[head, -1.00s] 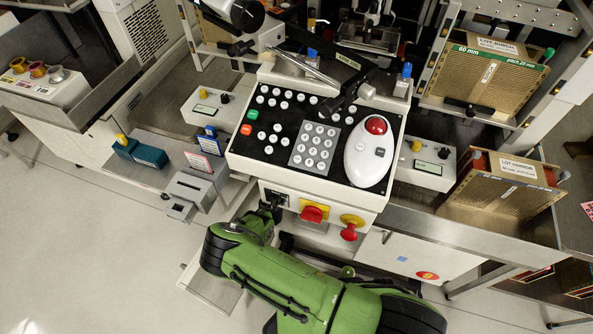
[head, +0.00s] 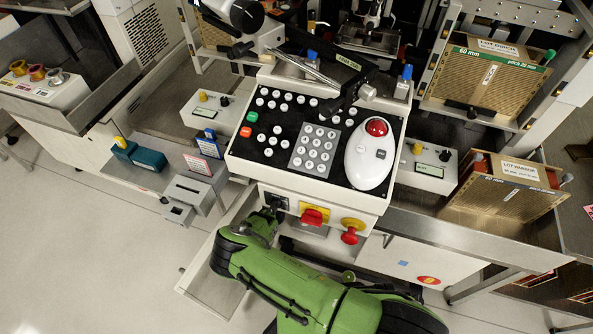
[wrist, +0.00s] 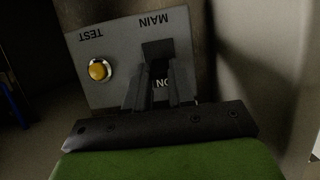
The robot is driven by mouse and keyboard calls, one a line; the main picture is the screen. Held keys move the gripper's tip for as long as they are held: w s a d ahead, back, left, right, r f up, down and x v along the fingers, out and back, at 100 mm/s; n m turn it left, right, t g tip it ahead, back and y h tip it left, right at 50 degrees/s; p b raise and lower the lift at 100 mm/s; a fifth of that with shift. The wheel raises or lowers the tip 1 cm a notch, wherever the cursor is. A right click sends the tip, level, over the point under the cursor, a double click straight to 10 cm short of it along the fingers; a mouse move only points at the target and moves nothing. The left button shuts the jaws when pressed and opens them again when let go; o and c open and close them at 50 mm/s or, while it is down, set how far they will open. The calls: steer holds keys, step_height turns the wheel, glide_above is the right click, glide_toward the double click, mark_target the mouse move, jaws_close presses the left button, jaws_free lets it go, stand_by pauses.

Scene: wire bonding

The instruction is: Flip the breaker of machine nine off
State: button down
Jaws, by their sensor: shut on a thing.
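The breaker panel (wrist: 118,55) fills the upper middle of the wrist view, with MAIN and TEST upside down and a yellow TEST button (wrist: 99,70). The dark breaker lever (wrist: 158,49) sits below MAIN, and upside-down ON shows between the fingers. My gripper (wrist: 154,82) is shut on the lever; its fingers hide part of it. In the head view the breaker panel (head: 281,202) is on the console front, left of the red switch, with my gripper (head: 268,214) against it. No machine number is readable, and I cannot tell the lever's exact position.
A red switch on a yellow plate (head: 313,215) and a red emergency button (head: 350,236) sit close to the right of my gripper. The keypad console (head: 235,155) is above. A grey box (head: 188,190) stands left. The floor (head: 75,250) at left is clear.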

steer(key=shift+s+f+t+h, duration=0.15)
steer(key=shift+f+t+h, duration=0.4)
steer(key=shift+t, duration=0.55)
steer(key=c, duration=1)
jaws_free()
steer(key=shift+o, duration=0.2)
steer(key=p+v, duration=0.4)
steer(key=v, duration=1.1)
steer(key=shift+s+a+p, duration=0.15)
steer(key=shift+s+p, duration=0.25)
